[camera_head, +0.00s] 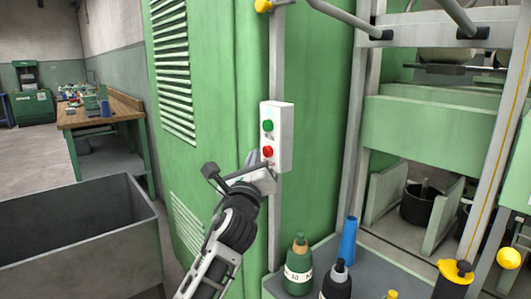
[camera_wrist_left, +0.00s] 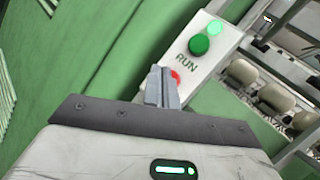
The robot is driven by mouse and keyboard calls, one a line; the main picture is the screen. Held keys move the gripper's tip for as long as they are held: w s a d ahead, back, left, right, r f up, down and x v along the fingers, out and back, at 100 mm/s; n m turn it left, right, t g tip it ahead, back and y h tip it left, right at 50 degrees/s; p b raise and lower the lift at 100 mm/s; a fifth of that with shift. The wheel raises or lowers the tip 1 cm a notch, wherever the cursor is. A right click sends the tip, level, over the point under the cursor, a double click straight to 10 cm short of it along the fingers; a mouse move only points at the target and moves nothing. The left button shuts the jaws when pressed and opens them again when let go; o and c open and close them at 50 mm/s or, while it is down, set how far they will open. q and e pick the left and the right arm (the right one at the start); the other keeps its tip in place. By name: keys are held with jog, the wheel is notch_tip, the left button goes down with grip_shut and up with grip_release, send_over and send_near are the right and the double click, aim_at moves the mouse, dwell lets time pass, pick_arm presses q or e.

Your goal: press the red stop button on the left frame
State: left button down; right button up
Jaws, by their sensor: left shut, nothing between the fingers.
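A white control box (camera_head: 285,140) is mounted on a post on the green frame (camera_head: 215,90). It carries a green button (camera_head: 267,126) above a red button (camera_head: 267,151). My left gripper (camera_head: 255,160) is shut and empty, just below and left of the red button. In the left wrist view, the shut fingers (camera_wrist_left: 161,80) cover much of the red button (camera_wrist_left: 176,76). The green button (camera_wrist_left: 199,44), marked RUN, shows above it, beside a lit green lamp (camera_wrist_left: 215,28). I cannot tell whether the fingertips touch the red button. My right gripper is out of view.
A grey open bin (camera_head: 85,235) stands at the lower left, with a wooden workbench (camera_head: 100,110) behind it. Bottles, including a green one (camera_head: 298,270), stand on a grey ledge below the box. Metal bars and machine parts fill the right side.

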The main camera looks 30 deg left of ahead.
pick_arm(q)
jog(key=shift+w, duration=0.15)
jog(key=shift+w+d, duration=0.2)
jog(key=shift+w, duration=0.05)
jog(key=shift+w+d, duration=0.15)
jog(key=shift+w, duration=0.3)
dwell(0.7)
jog(key=shift+s, duration=0.1)
jog(key=shift+s+a+p, duration=0.3)
jog(key=shift+s+p, duration=0.2)
jog(key=shift+s, duration=0.25)
